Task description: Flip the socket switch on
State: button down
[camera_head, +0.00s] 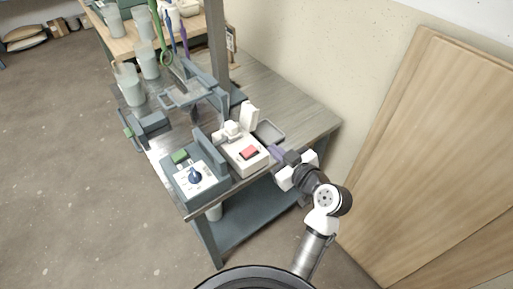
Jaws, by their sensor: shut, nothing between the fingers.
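A white box-shaped socket unit (242,166) stands on the grey table near its front right corner. A red rocker switch (249,153) is on its top, near its right front. A white plug-like piece (230,130) sits at the back of the unit. I cannot tell from this view which way the rocker is tipped. My gripper (272,149) is shut and empty. Its fingertips are just right of the red switch, by the unit's right side; I cannot tell whether they touch it.
A grey box with a blue knob (195,175) stands left of the socket unit. A shallow grey tray (270,131) lies behind my gripper. Grey stands and frosted cups (130,88) fill the table's far left. Wooden boards (440,150) lean on the wall at right.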

jog(key=shift+s+a+f, duration=0.2)
jog(key=shift+s+f, duration=0.2)
jog(key=shift+s, duration=0.2)
jog(key=shift+w, duration=0.1)
jog(key=p, duration=0.3)
send_over(257, 157)
jog(key=s, duration=0.1)
jog(key=shift+a+f, duration=0.1)
jog(key=shift+f, duration=0.75)
jog(key=shift+w+a+f+p, duration=0.3)
jog(key=shift+w+a+p, duration=0.05)
jog(key=shift+w+p, duration=0.15)
jog(key=f, duration=0.2)
jog(key=shift+d+f, duration=0.3)
jog(key=shift+f, duration=0.1)
jog(key=shift+d+f+p, duration=0.1)
jog(key=shift+f+p, duration=0.2)
jog(key=shift+f, duration=0.3)
